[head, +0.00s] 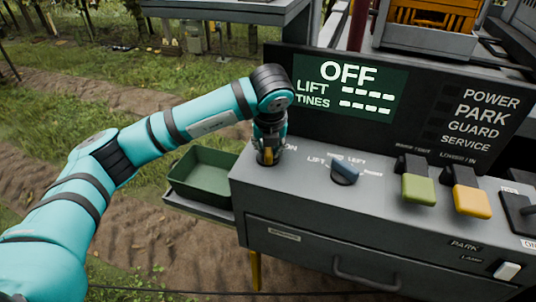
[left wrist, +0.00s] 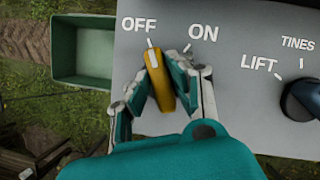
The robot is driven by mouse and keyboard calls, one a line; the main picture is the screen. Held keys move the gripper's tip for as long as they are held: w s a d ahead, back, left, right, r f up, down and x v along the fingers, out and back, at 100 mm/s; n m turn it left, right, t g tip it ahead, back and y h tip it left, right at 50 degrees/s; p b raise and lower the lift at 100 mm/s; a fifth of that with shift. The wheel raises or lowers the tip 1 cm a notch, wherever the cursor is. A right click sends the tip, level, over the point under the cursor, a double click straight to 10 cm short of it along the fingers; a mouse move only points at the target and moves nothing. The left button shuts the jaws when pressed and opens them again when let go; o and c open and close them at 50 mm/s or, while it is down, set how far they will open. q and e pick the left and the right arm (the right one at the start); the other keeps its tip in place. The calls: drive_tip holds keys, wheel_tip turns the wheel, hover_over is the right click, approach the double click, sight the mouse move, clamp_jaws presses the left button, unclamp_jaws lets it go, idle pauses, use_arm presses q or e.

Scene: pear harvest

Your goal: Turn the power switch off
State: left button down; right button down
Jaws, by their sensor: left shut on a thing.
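The power switch is a yellow rotary knob (left wrist: 161,84) with a white mark at its tip, on the grey console top (left wrist: 135,55). In the left wrist view its tip points at the OFF label, and the ON label is to the right. My left gripper (head: 267,157) is on the knob from above, with one finger on each side, shut on it. The gripper hides much of the knob in the head view. The console screen (head: 350,88) shows OFF in large letters. My right gripper is in neither view.
A blue-black selector knob (head: 345,170) labelled LIFT and TINES is right of the switch. Green (head: 418,190) and yellow (head: 471,201) levers are farther right. A green open bin (head: 205,183) is left of the console. A dark status panel stands behind.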

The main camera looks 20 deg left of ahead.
use_arm(q)
drive_tip(key=shift+n+y+b, duration=0.3)
drive_tip(key=shift+n+b, duration=0.25)
drive_tip(key=shift+n, duration=0.15)
drive_tip(key=c, duration=1.2)
unclamp_jaws()
drive_tip(key=v, duration=1.2)
drive_tip(key=shift+w, duration=0.15)
